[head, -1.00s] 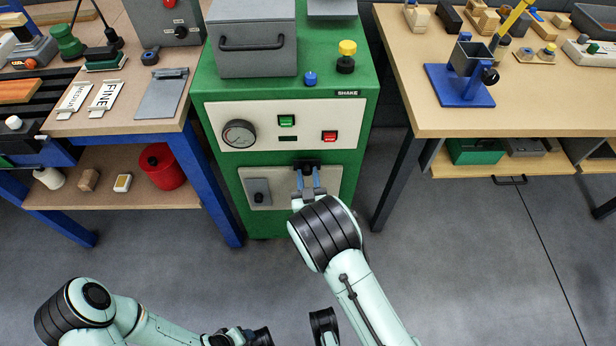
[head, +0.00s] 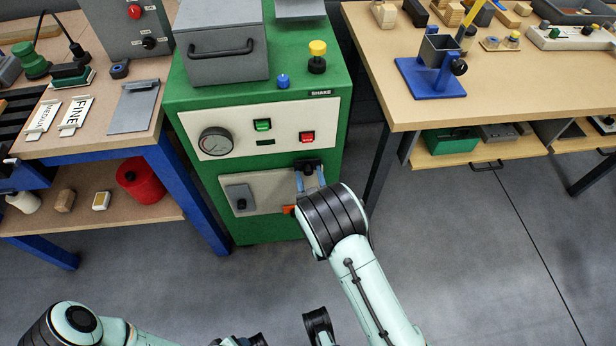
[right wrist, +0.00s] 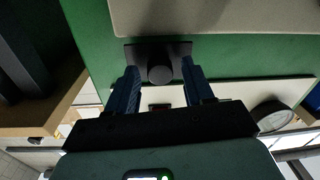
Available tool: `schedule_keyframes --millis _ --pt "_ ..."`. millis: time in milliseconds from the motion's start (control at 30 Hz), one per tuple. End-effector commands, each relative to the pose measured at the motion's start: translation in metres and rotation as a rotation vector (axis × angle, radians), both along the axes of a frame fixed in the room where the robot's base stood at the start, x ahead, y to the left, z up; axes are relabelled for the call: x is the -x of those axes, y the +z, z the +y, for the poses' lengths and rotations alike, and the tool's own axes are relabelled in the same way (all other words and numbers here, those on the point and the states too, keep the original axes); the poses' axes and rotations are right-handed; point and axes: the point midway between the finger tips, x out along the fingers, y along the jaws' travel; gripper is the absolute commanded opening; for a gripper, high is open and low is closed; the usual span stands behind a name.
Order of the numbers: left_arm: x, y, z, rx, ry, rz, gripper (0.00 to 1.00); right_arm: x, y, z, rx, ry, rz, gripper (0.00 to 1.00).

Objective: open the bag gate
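The bag gate appears to be the cream lower front panel (head: 268,190) of the green cabinet (head: 190,100). It looks closed, but my arm hides its right part. A black knob on a dark plate (head: 307,166) sits at its upper right edge; the knob also shows in the right wrist view (right wrist: 160,74). My right gripper (head: 311,178) is open, its blue fingers on either side of the knob (right wrist: 160,80). A small gap shows by the left finger; contact on the other side is unclear.
A grey lever plate (head: 240,197) is on the panel's left. An orange piece (head: 288,210) shows beside my right wrist. The gauge (head: 215,141), green button (head: 262,125) and red button (head: 307,137) are above. Tables stand on both sides; the floor (head: 480,260) in front is clear.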

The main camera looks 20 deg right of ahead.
Motion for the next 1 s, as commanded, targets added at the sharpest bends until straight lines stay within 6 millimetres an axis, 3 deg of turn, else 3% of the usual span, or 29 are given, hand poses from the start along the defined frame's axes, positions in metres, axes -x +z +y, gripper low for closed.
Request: schedule_keyframes --millis 300,433,800,1000 --pt "0.0 0.0 0.0 0.0 0.0 0.0 0.56 0.001 0.0 0.001 0.0 0.0 0.0 0.56" --pt "0.001 0.002 -0.001 0.001 -0.001 0.004 0.56 0.011 0.0 0.003 0.0 0.0 0.002 0.56" --pt "0.01 0.008 -0.005 0.013 -0.011 0.026 0.56 0.088 -0.001 0.02 0.0 0.001 0.005 0.56" --pt "0.01 0.007 -0.005 0.013 -0.011 0.026 0.56 0.119 -0.001 0.027 -0.001 0.0 0.004 0.56"
